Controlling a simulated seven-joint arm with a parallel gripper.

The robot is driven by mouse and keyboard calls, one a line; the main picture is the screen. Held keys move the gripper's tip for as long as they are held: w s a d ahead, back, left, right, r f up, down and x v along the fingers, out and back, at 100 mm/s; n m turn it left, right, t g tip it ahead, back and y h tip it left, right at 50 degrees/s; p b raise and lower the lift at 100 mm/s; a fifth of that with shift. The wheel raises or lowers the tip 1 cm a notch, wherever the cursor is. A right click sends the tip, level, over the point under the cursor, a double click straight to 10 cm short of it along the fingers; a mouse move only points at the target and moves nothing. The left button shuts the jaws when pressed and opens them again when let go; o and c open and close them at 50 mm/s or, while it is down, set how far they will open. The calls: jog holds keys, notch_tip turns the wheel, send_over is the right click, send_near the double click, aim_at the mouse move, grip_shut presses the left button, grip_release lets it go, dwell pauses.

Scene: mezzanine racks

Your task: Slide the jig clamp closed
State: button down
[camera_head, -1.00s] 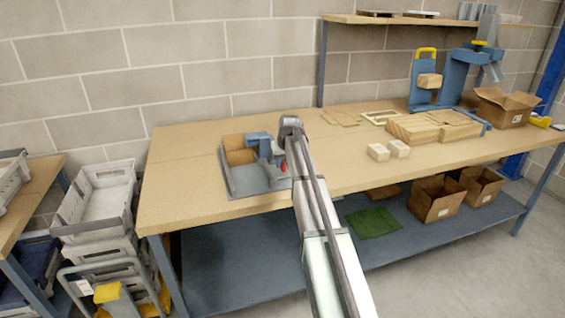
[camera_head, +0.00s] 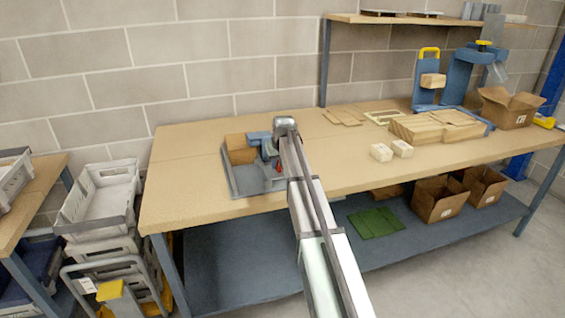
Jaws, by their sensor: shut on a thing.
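The jig (camera_head: 234,179) is a grey-blue tray-like base on the left part of the workbench, with a brown wooden block (camera_head: 239,150) at its back left corner. The blue jig clamp (camera_head: 259,137) stands at the jig's right side, close to the block. A small red part (camera_head: 278,167) shows at the clamp's right. My gripper (camera_head: 270,149) is at the clamp, shut on it; my arm hides part of the clamp and the fingertips are hard to make out.
Two pale blocks (camera_head: 381,152) lie right of my arm. Stacked boards (camera_head: 430,127), a blue press (camera_head: 458,77) and a cardboard box (camera_head: 507,108) stand farther right. Grey crates (camera_head: 101,200) stand left of the bench. The bench front between my arm and the pale blocks is clear.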

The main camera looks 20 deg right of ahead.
jog(key=shift+a, duration=0.3)
jog(key=c, duration=1)
grip_release()
jog(key=shift+c, duration=0.2)
jog(key=shift+d, duration=0.1)
jog(key=v, duration=1.4)
jog(key=shift+f, duration=0.15)
